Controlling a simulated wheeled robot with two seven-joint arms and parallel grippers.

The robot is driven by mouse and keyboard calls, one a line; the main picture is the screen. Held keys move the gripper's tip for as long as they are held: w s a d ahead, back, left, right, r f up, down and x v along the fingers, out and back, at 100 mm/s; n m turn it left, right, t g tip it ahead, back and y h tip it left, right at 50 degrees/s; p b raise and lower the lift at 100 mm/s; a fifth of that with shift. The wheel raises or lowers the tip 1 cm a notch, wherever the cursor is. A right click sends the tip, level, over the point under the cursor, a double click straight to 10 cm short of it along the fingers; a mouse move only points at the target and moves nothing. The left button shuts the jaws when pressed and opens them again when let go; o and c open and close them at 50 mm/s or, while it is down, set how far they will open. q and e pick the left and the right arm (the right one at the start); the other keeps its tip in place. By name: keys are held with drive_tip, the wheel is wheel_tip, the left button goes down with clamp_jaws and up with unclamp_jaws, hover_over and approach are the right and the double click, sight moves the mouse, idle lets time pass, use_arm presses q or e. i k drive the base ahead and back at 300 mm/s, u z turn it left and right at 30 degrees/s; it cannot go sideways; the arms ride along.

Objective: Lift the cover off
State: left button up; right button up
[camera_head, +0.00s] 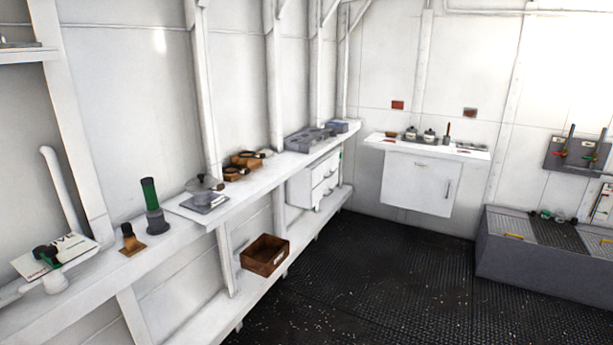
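A rounded, see-through grey cover (205,183) with a small knob on top sits on the long white shelf along the left wall. It rests on or over a flat grey block (205,202), which lies on a pale plate. What is under the cover is too small to tell. Two small pots (428,135) with knobbed lids stand on the white counter at the back. Neither of my grippers shows in the head view.
A brown crate (265,254) sits on the lower shelf. The dark floor (365,285) is clear. A grey chest (530,250) stands right.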

sight(202, 182)
drive_tip(key=z, duration=0.55)
drive_tip(key=i, duration=3.6)
drive_tip(key=u, duration=1.95)
drive_tip(key=i, duration=0.75)
drive_tip(key=u, duration=0.65)
